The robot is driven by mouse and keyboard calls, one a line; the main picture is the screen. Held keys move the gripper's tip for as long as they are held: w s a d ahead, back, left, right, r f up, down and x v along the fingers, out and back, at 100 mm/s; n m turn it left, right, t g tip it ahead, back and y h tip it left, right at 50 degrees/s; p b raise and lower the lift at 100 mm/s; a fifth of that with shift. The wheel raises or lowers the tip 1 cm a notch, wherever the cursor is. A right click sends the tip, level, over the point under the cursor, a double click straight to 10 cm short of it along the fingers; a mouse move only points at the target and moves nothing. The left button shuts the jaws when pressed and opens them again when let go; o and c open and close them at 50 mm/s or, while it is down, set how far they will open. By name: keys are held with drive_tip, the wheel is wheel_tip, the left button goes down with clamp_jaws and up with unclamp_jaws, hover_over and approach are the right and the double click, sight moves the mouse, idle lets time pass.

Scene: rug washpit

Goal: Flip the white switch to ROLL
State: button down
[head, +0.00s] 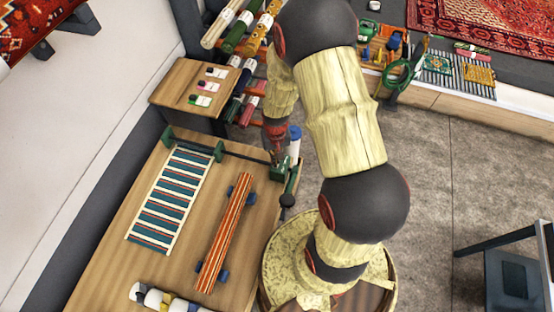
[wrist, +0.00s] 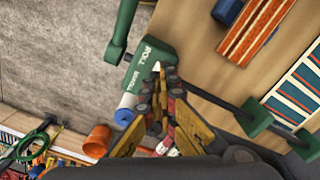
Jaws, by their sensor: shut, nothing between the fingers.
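A green box (head: 281,168) sits at the right edge of the wooden bench, beside a dark roller bar. In the wrist view the green box (wrist: 145,62) bears the word ROLL on one part of its face and a second word, hard to read, on the other. A small white switch (wrist: 157,67) shows at my fingertips, near the ROLL end; its lower part is hidden by the fingers. My gripper (wrist: 160,84) is shut and empty, its tips at the switch; I cannot tell if they touch. In the head view my gripper (head: 277,153) is just above the box.
A green crank arm (wrist: 122,30) juts from the box. A white cylinder (wrist: 128,108) and an orange cup (wrist: 98,140) stand nearby.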

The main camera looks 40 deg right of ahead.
drive_tip(key=shift+r+p, duration=1.65)
drive_tip(key=shift+r, duration=1.05)
drive_tip(key=s+a+r+n+t+b, duration=0.2)
drive_tip(key=s+a+r+b, duration=0.4)
drive_tip(key=r+b, duration=0.2)
drive_tip(key=s+a+r+n+t+b, duration=0.2)
drive_tip(key=s+a+r+b, duration=0.4)
drive_tip(key=r+b, duration=0.3)
drive_tip(key=t+b, duration=0.1)
drive_tip(key=b, duration=0.3)
drive_tip(key=shift+t, duration=0.3)
